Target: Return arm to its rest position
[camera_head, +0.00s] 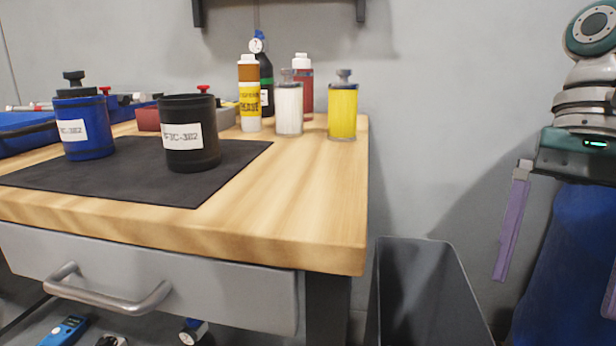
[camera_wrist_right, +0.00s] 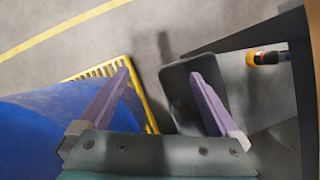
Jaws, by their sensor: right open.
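My right gripper (camera_head: 552,297) hangs at the right edge of the head view, fingers pointing down. Its two purple fingers are spread apart with nothing between them. The right finger is cut off by the picture edge. The fingers also show wide apart in the right wrist view (camera_wrist_right: 160,75), above the floor. My right arm's grey and teal links rise above the gripper, against the wall. The gripper is to the right of the workbench (camera_head: 300,215), clear of it. My left gripper is not in view.
A dark grey bin (camera_head: 432,290) stands between bench and gripper. A blue barrel (camera_head: 565,265) is behind the fingers, beside a yellow grate (camera_wrist_right: 150,117). A black cup (camera_head: 190,145), a blue container (camera_head: 90,145) and several bottles stand on the bench. Its front right top is clear.

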